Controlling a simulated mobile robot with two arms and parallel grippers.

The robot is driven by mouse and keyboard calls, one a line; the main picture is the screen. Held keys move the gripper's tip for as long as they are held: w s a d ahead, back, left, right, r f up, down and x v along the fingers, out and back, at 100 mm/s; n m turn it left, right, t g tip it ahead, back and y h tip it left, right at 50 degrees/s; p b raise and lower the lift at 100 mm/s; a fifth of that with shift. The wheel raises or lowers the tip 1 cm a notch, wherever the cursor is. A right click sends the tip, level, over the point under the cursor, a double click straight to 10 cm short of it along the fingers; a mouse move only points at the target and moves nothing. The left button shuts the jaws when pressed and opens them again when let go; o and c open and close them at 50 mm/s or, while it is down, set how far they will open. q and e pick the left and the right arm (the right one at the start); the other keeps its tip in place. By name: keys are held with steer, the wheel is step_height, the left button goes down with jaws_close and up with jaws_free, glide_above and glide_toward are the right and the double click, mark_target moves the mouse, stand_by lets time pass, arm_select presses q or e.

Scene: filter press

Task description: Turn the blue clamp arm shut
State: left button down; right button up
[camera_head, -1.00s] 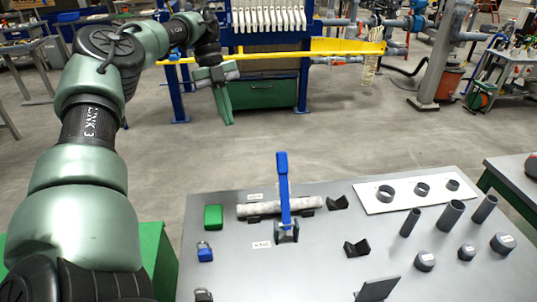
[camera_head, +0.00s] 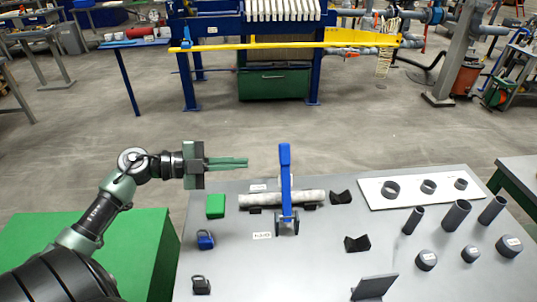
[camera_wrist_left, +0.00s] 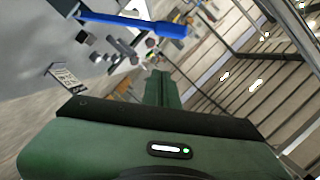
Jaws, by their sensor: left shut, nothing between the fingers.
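The blue clamp arm (camera_head: 286,180) stands upright on its bracket on the grey table, in front of a grey mottled pipe (camera_head: 258,198) lying in black cradles. The blue arm also shows in the left wrist view (camera_wrist_left: 140,24) at the top. My left gripper (camera_head: 246,163) is shut and empty. It points right, above the table's back left edge, to the left of the blue arm and apart from it in the picture. My right gripper is not in view.
The grey table (camera_head: 222,270) also holds a green block (camera_head: 215,206), a blue padlock (camera_head: 205,239), a dark padlock (camera_head: 201,284) and black V-blocks (camera_head: 357,244). A white board with rings (camera_head: 375,200) and several grey cylinders (camera_head: 456,215) occupy the right. A green box (camera_head: 150,250) stands left.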

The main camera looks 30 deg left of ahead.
mark_target(286, 153)
arm_select(q)
steer(key=w+d+f+p, duration=0.2)
steer(key=w+d+p, duration=0.2)
steer(key=w, duration=0.6)
steer(key=shift+w+d+f+t, duration=0.15)
steer(key=shift+d+f+t, duration=0.15)
steer(key=shift+d, duration=0.3)
steer(key=shift+a, duration=0.15)
steer(key=shift+w+a+f, duration=0.25)
steer(key=shift+w+f, duration=0.05)
steer(key=shift+w, duration=0.15)
steer(key=w+a+f+n+g+b, duration=0.1)
steer(key=w+a+f+n+b, duration=0.1)
steer(key=f+b, duration=0.2)
steer(key=w+a+f+n+g+b, duration=0.1)
steer(key=w+a+f+n+b, duration=0.1)
steer(key=w+f+n+b, duration=0.1)
steer(key=w+a+f+n+h+b, duration=0.1)
steer(key=w+a+f+n+b, duration=0.1)
steer(key=f+b, duration=0.3)
steer(key=shift+w+a+f+n+g, duration=0.1)
steer(key=shift+w+f+n+g, duration=0.2)
steer(key=shift+f, duration=0.2)
steer(key=shift+w+f+n+g, duration=0.1)
steer(key=shift+w+f+n, duration=0.05)
steer(key=shift+f+n, duration=0.3)
